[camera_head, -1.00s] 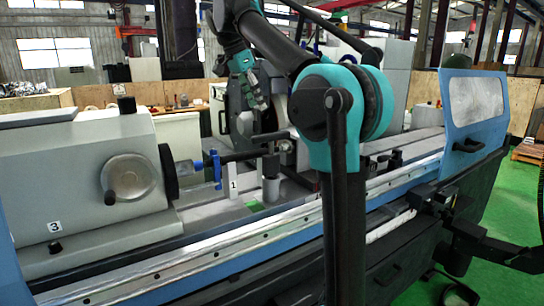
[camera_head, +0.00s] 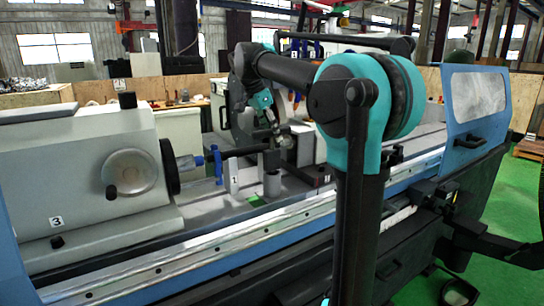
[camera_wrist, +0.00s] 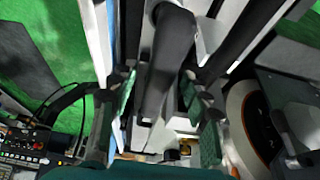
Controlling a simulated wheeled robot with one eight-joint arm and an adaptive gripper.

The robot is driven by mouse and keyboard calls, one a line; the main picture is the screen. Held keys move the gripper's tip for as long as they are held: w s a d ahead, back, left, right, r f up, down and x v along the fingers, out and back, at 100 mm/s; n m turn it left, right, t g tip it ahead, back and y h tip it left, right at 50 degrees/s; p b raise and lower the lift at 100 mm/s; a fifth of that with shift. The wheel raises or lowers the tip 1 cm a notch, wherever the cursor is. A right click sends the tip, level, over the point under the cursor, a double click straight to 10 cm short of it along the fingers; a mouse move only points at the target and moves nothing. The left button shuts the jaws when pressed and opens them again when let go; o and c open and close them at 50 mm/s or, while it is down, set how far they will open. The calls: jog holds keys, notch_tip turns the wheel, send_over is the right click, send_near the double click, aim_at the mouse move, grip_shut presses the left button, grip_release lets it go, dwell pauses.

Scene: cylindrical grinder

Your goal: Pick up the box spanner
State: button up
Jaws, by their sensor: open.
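My gripper (camera_head: 273,124) is low over the grinder bed, just above the right end of a dark horizontal bar (camera_head: 243,152). In the wrist view my gripper (camera_wrist: 160,95) is open, with its green-padded fingers on either side of a dark, round, rod-like piece (camera_wrist: 168,65). No gap or contact can be judged surely there. A dark piece (camera_head: 271,161) stands upright in or behind a short grey cylinder (camera_head: 272,185) below the gripper. I cannot tell surely which of these dark pieces is the box spanner.
The grinder's grey headstock with a handwheel (camera_head: 131,174) stands at the left. A blue clamp (camera_head: 217,164) and a plate marked 1 (camera_head: 233,180) are left of the gripper. The grinding wheel (camera_head: 240,95) is close behind. A blue guard (camera_head: 475,105) stands at the right.

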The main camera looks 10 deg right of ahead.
aim_at(276, 149)
jog(key=shift+x, duration=1.75)
jog(key=shift+d, duration=0.15)
